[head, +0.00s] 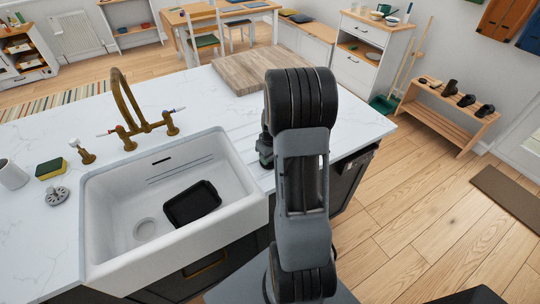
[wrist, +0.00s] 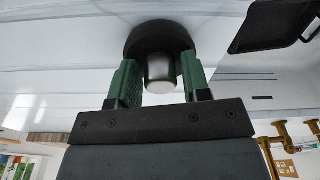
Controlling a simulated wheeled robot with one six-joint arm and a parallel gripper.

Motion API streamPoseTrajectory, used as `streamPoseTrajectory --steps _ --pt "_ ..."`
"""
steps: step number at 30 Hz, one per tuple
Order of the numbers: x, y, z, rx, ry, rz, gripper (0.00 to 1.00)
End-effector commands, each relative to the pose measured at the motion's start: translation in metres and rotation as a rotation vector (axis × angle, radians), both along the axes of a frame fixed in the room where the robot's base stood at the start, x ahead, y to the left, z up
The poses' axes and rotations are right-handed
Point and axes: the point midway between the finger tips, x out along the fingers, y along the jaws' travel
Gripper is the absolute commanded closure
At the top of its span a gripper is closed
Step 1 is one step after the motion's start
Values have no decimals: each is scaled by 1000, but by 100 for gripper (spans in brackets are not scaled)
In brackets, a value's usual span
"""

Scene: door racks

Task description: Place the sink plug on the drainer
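The sink plug (wrist: 160,38) is a black disc with a silver knob, seen at my fingertips in the wrist view. My gripper (wrist: 160,82) has its green fingers on either side of the knob, with a narrow gap showing on each side, so it looks open. The plug appears to lie on the white drainer surface (wrist: 60,55), which has faint grooves. In the head view the drainer (head: 238,128) is the grooved worktop right of the sink. My gripper (head: 265,150) is low over it, largely hidden by my arm, which also hides the plug.
The white sink (head: 115,215) holds a black tray (head: 192,204). A brass tap (head: 128,110) stands behind it. A sponge (head: 50,169), a grey strainer-like disc (head: 57,197) and a white cup (head: 12,175) are at left. A wooden board (head: 245,70) lies behind the drainer.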

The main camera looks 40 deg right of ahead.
Motion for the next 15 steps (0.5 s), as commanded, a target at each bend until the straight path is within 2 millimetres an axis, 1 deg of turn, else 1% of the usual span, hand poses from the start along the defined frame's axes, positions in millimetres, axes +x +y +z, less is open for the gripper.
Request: streamPoseTrajectory --steps 1,3,4,11,15 --pt "0 0 0 0 0 0 51" --pt "0 0 0 0 0 0 45" --pt "0 0 0 0 0 0 44" --pt "0 0 2 0 0 0 44" --pt "0 -1 11 -2 -4 0 44"
